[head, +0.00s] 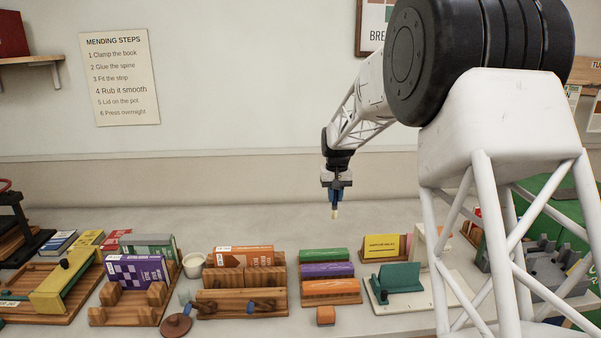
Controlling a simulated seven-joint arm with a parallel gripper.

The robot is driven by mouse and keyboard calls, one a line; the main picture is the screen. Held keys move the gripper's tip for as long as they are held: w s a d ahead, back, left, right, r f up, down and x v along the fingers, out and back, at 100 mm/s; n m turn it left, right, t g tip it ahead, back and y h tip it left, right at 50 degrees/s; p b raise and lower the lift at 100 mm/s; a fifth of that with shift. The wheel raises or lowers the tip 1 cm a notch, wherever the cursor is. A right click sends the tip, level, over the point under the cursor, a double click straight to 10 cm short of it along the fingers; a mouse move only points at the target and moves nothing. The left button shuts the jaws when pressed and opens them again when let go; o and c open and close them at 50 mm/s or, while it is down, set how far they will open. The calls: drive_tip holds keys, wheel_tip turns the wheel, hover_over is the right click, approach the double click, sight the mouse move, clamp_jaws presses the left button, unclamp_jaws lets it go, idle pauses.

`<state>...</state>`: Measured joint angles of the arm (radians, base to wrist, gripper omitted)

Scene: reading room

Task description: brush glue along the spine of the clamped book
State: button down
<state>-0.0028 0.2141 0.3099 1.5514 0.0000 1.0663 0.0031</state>
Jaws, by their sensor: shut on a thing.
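My gripper (336,184) is shut on a brush (335,205) and holds it upright, pale bristle tip down, in the air above the back of the table. A wooden clamp (240,294) with dark handles stands on the table to the lower left of the gripper. An orange book (244,258) shows in or just behind the clamp; its exact seating is hard to tell. A small pale pot (194,264) stands left of the book, open at the top. A round brown lid (176,325) with a knob lies at the front. Glue cannot be made out.
A wooden rack (332,299) holds green, purple and orange rolls or books, with an orange block (326,315) in front. A purple checked book (136,271) stands in a wooden holder at left. A teal stand (398,278) is at right. The table behind these is clear.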

drive_tip(key=s+a+r, duration=0.1)
drive_tip(key=s+a, duration=0.1)
drive_tip(key=a, duration=1.1)
drive_tip(key=s+a+r, duration=0.1)
drive_tip(key=s+a, duration=0.2)
drive_tip(key=a, duration=1)
drive_tip(key=s+a+r, duration=0.1)
drive_tip(key=s+a, duration=0.1)
drive_tip(key=a, duration=1.1)
drive_tip(key=shift+s, duration=0.2)
drive_tip(key=shift+f, duration=0.1)
drive_tip(key=shift+d+f, duration=0.1)
drive_tip(key=shift+f, duration=3.7)
drive_tip(key=shift+d+f, duration=0.15)
drive_tip(key=shift+d, duration=9)
drive_tip(key=shift+a, duration=9.35)
wheel_tip(320, 180, up, 8)
